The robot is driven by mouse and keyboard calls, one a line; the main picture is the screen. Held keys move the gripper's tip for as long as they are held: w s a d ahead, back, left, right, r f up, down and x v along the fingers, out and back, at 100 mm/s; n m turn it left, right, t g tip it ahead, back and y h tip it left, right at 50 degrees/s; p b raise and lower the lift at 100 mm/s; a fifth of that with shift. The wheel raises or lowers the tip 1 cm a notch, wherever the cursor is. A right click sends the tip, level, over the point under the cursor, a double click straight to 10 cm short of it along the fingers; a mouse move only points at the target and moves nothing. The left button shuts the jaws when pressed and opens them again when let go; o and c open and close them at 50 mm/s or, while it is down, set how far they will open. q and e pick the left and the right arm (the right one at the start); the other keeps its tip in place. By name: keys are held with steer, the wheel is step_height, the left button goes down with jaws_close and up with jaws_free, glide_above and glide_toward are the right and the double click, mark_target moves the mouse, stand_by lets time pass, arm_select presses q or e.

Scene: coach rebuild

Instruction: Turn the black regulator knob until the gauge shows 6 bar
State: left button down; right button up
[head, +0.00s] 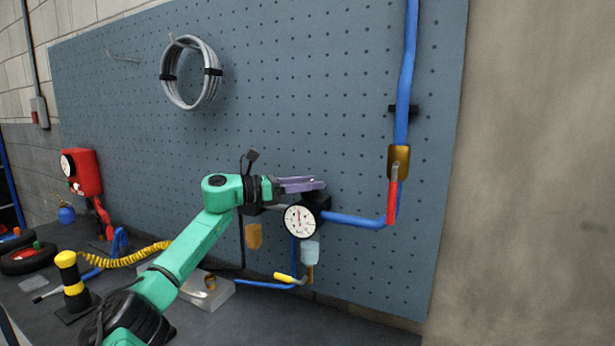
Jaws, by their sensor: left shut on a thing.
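The round white gauge (300,221) with a black rim is on the front of the black regulator (318,203) on the pegboard. Its thin red needle points roughly straight up; the numbers are too small to read. My left gripper (302,185) has purple fingers and reaches in from the left at the top of the regulator, just above the gauge. It is shut on the black knob, which the fingers mostly hide. My right gripper is not in view.
A blue pipe (355,220) runs right from the regulator to a brass valve (398,160) with a red lever (393,203). A clear bowl (310,252) hangs below. A yellow coiled hose (140,255), a pale tray (222,296) and a red box (84,172) stand left.

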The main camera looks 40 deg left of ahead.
arm_select(q)
steer(key=shift+d+f, duration=0.1)
steer(key=shift+f, duration=0.1)
steer(key=shift+c, duration=1.8)
jaws_free()
steer(key=shift+o, duration=0.6)
steer(key=shift+w, duration=0.25)
steer(key=b+v, duration=1)
steer(key=v, duration=0.4)
steer(key=shift+s, duration=0.2)
